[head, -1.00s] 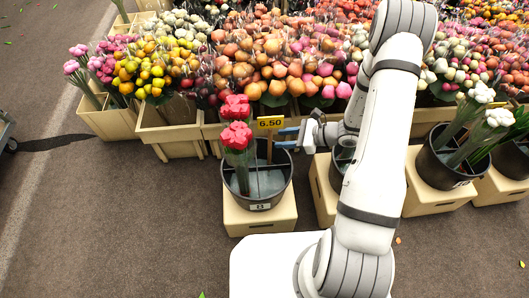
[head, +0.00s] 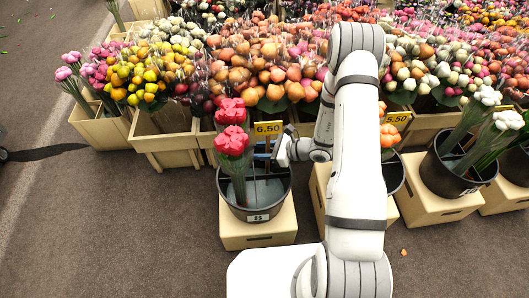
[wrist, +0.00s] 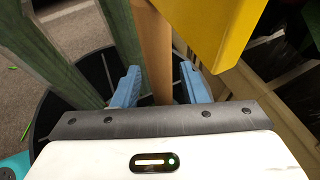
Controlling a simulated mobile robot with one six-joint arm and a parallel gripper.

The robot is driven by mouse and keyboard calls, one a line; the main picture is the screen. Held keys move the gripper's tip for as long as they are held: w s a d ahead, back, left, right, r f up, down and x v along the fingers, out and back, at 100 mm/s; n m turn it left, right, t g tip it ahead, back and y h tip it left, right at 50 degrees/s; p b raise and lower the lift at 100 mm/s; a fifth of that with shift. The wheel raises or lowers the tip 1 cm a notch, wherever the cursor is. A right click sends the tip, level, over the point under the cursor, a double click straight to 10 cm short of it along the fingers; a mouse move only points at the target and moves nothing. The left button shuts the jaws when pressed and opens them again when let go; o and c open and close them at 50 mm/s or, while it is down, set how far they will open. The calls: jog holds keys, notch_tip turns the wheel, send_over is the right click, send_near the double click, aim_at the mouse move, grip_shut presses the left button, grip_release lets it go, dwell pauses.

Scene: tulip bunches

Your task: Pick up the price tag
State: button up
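The price tag (head: 268,128) is a yellow card reading 6.50 on a wooden stick. It stands upright in a black bucket (head: 225,196) beside red tulips (head: 232,140). In the wrist view, the yellow card (wrist: 208,30) is close at the upper right, and its stick (wrist: 153,45) runs down between the two blue fingers. My gripper (wrist: 160,80) is open around the stick, below the card, with a gap visible at the right finger. In the head view, my gripper (head: 277,150) is at the stick, its fingertips partly hidden. The stick's lower end is hidden.
The bucket stands on a wooden crate (head: 258,236). Green stems (wrist: 65,60) pass close to the left finger. A second tag (head: 397,118) reading 5.50 stands at the right behind my arm. Crates of flowers line the back; the floor at the front left is clear.

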jog(key=shift+w+d, duration=0.1)
jog(key=shift+d, duration=0.05)
grip_shut()
jog(key=shift+r, duration=0.15)
dwell(0.4)
notch_tip(320, 180, up, 28)
jog(key=p, duration=0.8)
